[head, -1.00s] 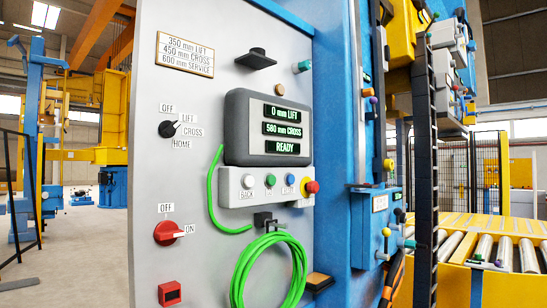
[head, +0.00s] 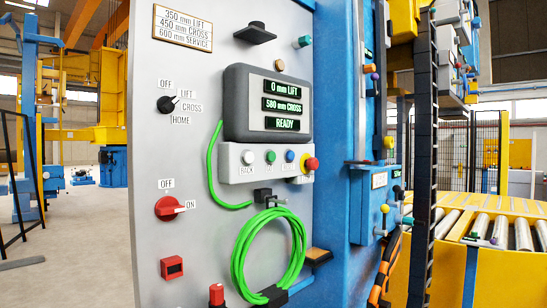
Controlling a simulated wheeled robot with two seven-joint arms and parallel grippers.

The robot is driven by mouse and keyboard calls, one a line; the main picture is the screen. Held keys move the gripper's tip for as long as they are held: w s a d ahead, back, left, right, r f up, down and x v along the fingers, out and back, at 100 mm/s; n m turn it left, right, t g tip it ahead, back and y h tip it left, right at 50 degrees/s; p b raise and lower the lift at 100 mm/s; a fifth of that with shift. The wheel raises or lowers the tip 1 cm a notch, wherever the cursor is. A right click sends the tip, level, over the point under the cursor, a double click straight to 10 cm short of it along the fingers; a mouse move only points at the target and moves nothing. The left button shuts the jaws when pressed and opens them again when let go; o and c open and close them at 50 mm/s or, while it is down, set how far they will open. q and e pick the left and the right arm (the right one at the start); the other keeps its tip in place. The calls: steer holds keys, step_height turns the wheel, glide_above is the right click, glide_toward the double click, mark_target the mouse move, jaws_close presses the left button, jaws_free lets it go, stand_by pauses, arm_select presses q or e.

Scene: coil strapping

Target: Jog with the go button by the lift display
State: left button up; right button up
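The lift display (head: 268,104) is a dark grey box on the pale control panel (head: 215,45). Its green lines read 0 mm LIFT, what looks like 580 mm CROSS, and READY. Below it a pale button box (head: 232,172) carries a white button (head: 248,157) marked BACK, a green button (head: 270,157), a blue button (head: 290,156) and a red mushroom button (head: 312,163) on yellow. The labels under green and blue are too small to read. A black selector (head: 166,105) seems to point at LIFT. Neither gripper is in view.
A red switch (head: 168,208) points at ON. A coiled green cable (head: 240,262) hangs below the buttons. A black bracket (head: 255,33) and a teal-tipped knob (head: 302,42) stick out above the display. A blue column and a roller conveyor (head: 510,232) stand to the right.

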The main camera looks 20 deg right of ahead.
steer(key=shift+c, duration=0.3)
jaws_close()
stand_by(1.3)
